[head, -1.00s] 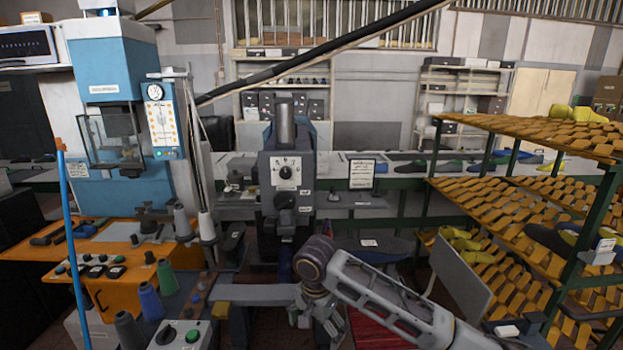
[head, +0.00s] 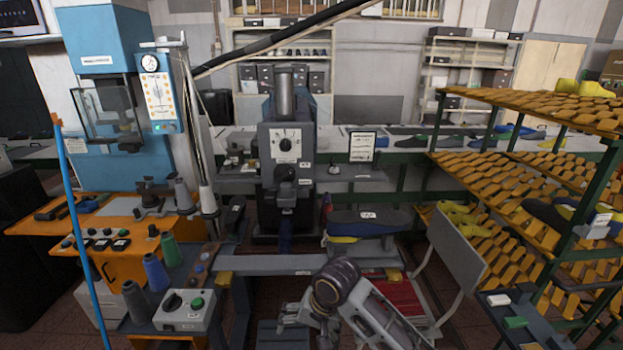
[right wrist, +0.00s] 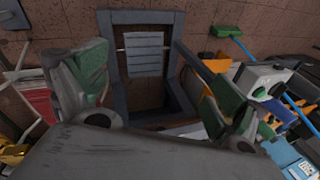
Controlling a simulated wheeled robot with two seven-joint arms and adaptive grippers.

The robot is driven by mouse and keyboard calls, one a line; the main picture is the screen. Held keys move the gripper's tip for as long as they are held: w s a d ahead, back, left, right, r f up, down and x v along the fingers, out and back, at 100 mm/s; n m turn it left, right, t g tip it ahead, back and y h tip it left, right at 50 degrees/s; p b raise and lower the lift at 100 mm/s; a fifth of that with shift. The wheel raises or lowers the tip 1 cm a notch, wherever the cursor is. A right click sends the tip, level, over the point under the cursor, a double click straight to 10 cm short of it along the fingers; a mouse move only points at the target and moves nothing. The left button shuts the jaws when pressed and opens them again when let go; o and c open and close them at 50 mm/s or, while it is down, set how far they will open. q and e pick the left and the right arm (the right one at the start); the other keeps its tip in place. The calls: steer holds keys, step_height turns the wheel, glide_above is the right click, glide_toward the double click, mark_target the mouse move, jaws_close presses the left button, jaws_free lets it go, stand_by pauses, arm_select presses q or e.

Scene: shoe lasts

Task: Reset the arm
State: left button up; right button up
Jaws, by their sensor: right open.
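My right arm comes in from the bottom right of the head view. Its gripper (head: 298,318) hangs low at the bottom middle, in front of the grey bench, and points down. In the right wrist view the two fingers of this gripper (right wrist: 146,75) stand wide apart with nothing between them. Beyond them are a dark rectangular frame and the brown floor. My left gripper is not in the head view.
A grey bench (head: 270,264) and a grey machine (head: 287,160) stand behind my arm. A shoe rack (head: 480,165) is on the right, beside a tilted grey panel (head: 457,250). On the left are thread spools (head: 157,272) and a control box (head: 184,311).

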steer(key=s+d+f+n+t+h, duration=0.1)
steer(key=s+d+f, duration=0.2)
steer(key=s+d, duration=0.35)
steer(key=s+d+f+n+h, duration=0.1)
steer(key=s+d+f+n, duration=0.15)
steer(key=d, duration=0.65)
steer(key=s+d+f+n+t+h, duration=0.1)
steer(key=s+d+f, duration=0.1)
steer(key=s+d, duration=0.45)
step_height(320, 180, down, 33)
steer(key=s+d+g, duration=0.1)
steer(key=d, duration=0.1)
steer(key=s+d+f, duration=0.2)
steer(key=s+f, duration=0.8)
steer(key=s, duration=0.1)
steer(key=s+d+f+g, duration=0.1)
steer(key=s+f, duration=0.9)
steer(key=s, duration=0.1)
steer(key=shift+s+d+f, duration=0.15)
steer(key=shift+s+d, duration=0.15)
steer(key=shift+d, duration=0.05)
